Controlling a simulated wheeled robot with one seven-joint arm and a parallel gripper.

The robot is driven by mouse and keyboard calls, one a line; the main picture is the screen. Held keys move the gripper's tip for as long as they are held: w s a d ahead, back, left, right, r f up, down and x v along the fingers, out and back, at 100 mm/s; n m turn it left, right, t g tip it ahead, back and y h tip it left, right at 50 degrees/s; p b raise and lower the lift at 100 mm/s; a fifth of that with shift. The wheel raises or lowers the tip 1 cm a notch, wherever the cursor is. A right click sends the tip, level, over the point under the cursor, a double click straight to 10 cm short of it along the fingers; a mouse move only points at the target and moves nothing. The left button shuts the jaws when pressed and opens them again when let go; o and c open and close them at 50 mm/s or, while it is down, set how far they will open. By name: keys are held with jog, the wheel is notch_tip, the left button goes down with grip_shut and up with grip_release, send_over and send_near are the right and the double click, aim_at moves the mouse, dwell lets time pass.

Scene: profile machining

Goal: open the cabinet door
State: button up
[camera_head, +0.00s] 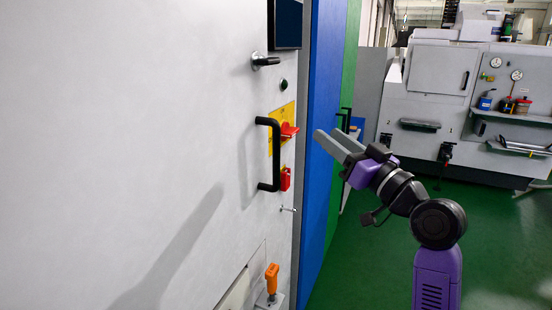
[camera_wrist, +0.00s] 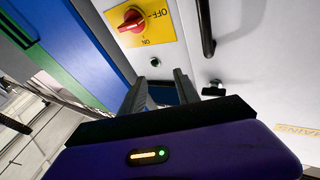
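The cabinet door (camera_head: 130,130) is a large white panel that fills the left of the head view and looks shut. A black vertical bar handle (camera_head: 274,153) is mounted near its right edge. Part of a black bar, apparently this handle, shows at the top of the wrist view (camera_wrist: 206,28). My gripper (camera_head: 331,138) is to the right of the handle in the head view, pointing left toward the cabinet. Its two fingers (camera_wrist: 160,85) are apart with nothing between them. It does not touch the handle.
A red rotary switch on a yellow plate (camera_wrist: 132,20) sits beside the handle. A black knob lever (camera_head: 265,61) is above it and an orange-handled clamp (camera_head: 272,278) below. Blue and green panels (camera_head: 322,110) stand behind my gripper. A grey machine (camera_head: 440,70) is at the back right. Green floor is open.

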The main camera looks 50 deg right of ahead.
aim_at(279, 155)
jog(key=w+a+f+n+g+y, duration=0.2)
jog(key=a+f+n+g+y, duration=0.15)
jog(key=a+n+y, duration=0.3)
jog(key=shift+m+t+y, duration=0.25)
jog(key=shift+m+t, duration=0.2)
jog(key=w, duration=0.2)
jog(key=w+p, duration=0.1)
jog(key=w, duration=0.2)
jog(key=w+a, duration=0.1)
jog(key=w, duration=0.1)
jog(key=shift+w+f+p, duration=0.1)
jog(key=shift+w+p, duration=0.1)
jog(key=shift+p, duration=0.15)
jog(key=shift+c, duration=0.2)
grip_shut()
dwell(0.3)
